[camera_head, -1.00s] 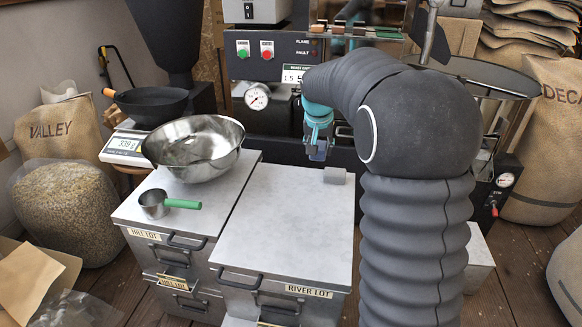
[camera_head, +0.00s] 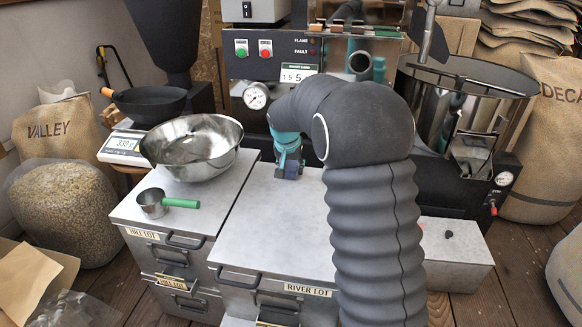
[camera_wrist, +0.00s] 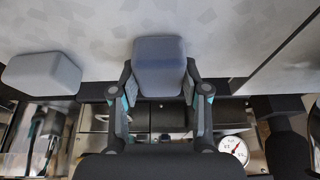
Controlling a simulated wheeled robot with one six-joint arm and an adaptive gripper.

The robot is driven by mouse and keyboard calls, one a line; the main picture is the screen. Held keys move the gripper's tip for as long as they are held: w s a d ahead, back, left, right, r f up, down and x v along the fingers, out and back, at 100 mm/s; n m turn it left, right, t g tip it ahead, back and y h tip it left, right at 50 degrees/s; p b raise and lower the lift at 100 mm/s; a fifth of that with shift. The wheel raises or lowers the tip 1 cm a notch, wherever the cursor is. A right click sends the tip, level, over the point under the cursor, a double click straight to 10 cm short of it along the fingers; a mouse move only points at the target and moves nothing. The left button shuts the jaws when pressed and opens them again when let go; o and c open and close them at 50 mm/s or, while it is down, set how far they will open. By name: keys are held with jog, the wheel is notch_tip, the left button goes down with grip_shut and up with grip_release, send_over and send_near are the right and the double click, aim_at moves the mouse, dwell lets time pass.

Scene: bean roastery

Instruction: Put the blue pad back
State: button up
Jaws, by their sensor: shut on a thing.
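My gripper (camera_head: 291,166) is over the back part of the River Lot bin's top (camera_head: 262,225). It is shut on the blue pad (camera_wrist: 159,67), a small blue-grey block with rounded edges, which sits between the two fingertips in the wrist view. In the head view only a little of the blue pad (camera_head: 293,173) shows below the fingers. I cannot tell whether it touches the bin top. A similar grey block (camera_wrist: 42,73) lies at the left in the wrist view; my arm hides it in the head view.
A steel bowl (camera_head: 192,150) and a green-handled scoop (camera_head: 155,203) stand on the Hill Lot bin at left. The roaster's front panel (camera_head: 265,55) with its gauge (camera_head: 256,96) rises close behind my gripper. The front of the River Lot top is clear.

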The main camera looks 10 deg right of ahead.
jog(key=shift+f, duration=0.1)
jog(key=o, duration=1)
jog(key=shift+r, duration=0.45)
jog(key=v, duration=1.1)
jog(key=s+d+r+n+y, duration=0.1)
jog(key=s+r, duration=0.2)
jog(key=s, duration=0.7)
jog(key=s+d+r+n, duration=0.1)
jog(key=s+r, duration=0.1)
jog(key=s, duration=0.7)
jog(key=s+f, duration=0.1)
jog(key=s, duration=0.5)
jog(key=s+f+n+t, duration=0.1)
jog(key=s+f, duration=0.1)
jog(key=s, duration=0.4)
jog(key=s+f+n, duration=0.1)
jog(key=s+f, duration=0.1)
jog(key=s, duration=0.4)
jog(key=shift+s+a+f+t+y+p, duration=0.1)
jog(key=shift+s+f+t+y+p, duration=0.1)
jog(key=shift+s+t+y+p, duration=0.15)
